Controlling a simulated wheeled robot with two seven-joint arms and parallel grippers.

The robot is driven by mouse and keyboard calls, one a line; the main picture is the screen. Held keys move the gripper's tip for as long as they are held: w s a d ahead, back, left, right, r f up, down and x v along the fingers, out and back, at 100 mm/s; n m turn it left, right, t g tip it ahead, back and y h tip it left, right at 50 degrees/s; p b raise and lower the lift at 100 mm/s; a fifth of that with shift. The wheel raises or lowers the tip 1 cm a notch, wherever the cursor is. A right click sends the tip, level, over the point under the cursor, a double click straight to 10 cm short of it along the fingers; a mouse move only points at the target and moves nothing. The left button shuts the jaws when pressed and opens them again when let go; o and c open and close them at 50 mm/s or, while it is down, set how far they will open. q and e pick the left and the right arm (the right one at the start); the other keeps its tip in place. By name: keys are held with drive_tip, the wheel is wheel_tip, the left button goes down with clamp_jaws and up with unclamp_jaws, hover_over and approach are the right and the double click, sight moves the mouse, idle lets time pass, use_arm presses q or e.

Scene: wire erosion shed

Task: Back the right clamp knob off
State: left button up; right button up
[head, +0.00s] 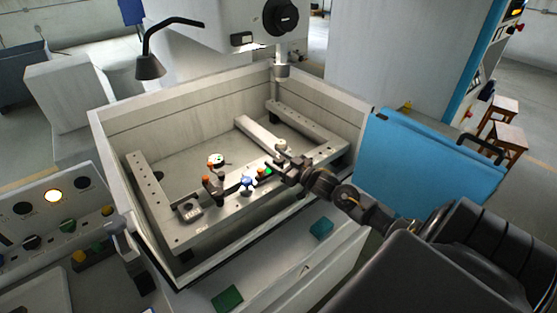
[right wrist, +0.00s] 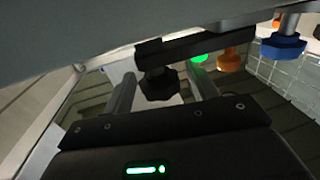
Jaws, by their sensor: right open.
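My right gripper (head: 284,163) reaches in from the right over the front rail of the work frame (head: 190,225); its jaws are apart. In the right wrist view a black lobed knob (right wrist: 158,85) shows against a dark clamp bar (right wrist: 195,45), ahead of my gripper body. I cannot tell whether the jaws touch it. An orange knob (right wrist: 230,60) and a blue knob (right wrist: 285,46) are farther right there. In the head view an orange knob (head: 262,171) and the blue knob (head: 246,182) sit just left of my gripper. My left gripper is not in view.
The pale tank wall (head: 115,190) surrounds the frame. A second clamp (head: 212,187) with an orange top stands farther left on the rail. The machine head (head: 225,20) hangs above the back. A blue door (head: 425,160) is at the right, a button panel (head: 55,215) at the left.

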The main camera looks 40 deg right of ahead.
drive_tip(key=shift+c, duration=0.2)
drive_tip(key=c, duration=0.7)
drive_tip(key=shift+a, duration=0.15)
drive_tip(key=shift+c, duration=1.1)
drive_tip(key=shift+d+f+n+y+b, duration=0.2)
drive_tip(key=shift+n+y+b, duration=0.4)
drive_tip(key=shift+y+b, duration=0.3)
drive_tip(key=n+g+y+b, duration=0.3)
drive_tip(key=y+b, duration=0.2)
drive_tip(key=b, duration=0.2)
drive_tip(key=n+g+y+b, duration=0.4)
drive_tip(key=b, duration=0.3)
drive_tip(key=shift+n+y+b, duration=0.3)
drive_tip(key=shift+y+b, duration=0.05)
drive_tip(key=shift+y, duration=0.05)
drive_tip(key=shift+r+n+g+y+b, duration=0.2)
drive_tip(key=shift+n+g+y+b, duration=0.15)
drive_tip(key=shift+b, duration=0.45)
